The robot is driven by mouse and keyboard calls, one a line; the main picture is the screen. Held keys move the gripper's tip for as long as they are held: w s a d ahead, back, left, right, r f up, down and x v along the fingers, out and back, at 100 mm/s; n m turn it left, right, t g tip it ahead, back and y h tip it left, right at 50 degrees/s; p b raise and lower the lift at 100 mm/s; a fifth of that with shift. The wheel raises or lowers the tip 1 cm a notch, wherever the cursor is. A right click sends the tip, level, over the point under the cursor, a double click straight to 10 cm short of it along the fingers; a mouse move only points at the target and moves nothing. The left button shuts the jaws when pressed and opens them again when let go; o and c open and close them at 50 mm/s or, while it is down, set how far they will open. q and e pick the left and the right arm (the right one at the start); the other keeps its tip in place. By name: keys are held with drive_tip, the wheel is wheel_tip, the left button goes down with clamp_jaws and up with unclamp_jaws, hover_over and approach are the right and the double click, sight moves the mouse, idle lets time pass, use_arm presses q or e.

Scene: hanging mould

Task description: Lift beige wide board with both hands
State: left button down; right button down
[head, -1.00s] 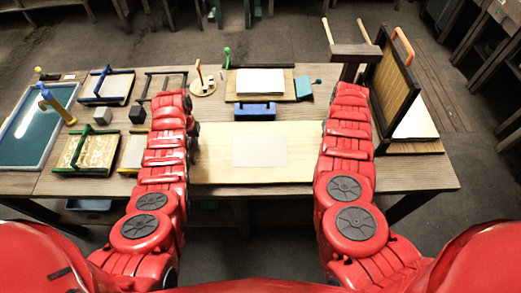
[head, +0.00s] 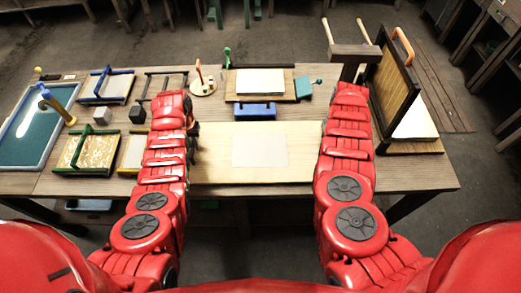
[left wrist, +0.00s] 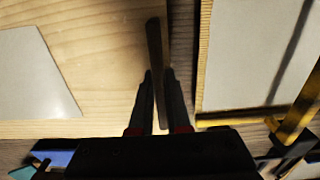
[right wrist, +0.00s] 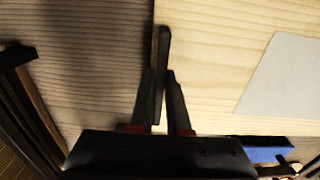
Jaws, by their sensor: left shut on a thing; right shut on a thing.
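The beige wide board (head: 220,171) lies in the middle of the bench, between my two arms, with a pale sheet (head: 260,150) on it. In the left wrist view, my left gripper (left wrist: 157,80) is shut on a thin dark handle strip (left wrist: 155,45) at one edge of the board (left wrist: 95,50). In the right wrist view, my right gripper (right wrist: 160,80) is shut on a similar dark strip (right wrist: 162,50) at the opposite edge. My arms hide the board's side edges in the head view. I cannot tell whether the board touches the bench.
A blue block (head: 255,111) stands just behind the board. A framed panel (head: 393,85) stands upright at the right, with a wooden mallet-like tool (head: 355,53) beside it. Framed trays, including a green-edged one (head: 88,152), lie left of my left arm.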

use_arm(q)
drive_tip(key=shift+r, duration=0.15)
use_arm(e)
drive_tip(key=shift+r, duration=0.1)
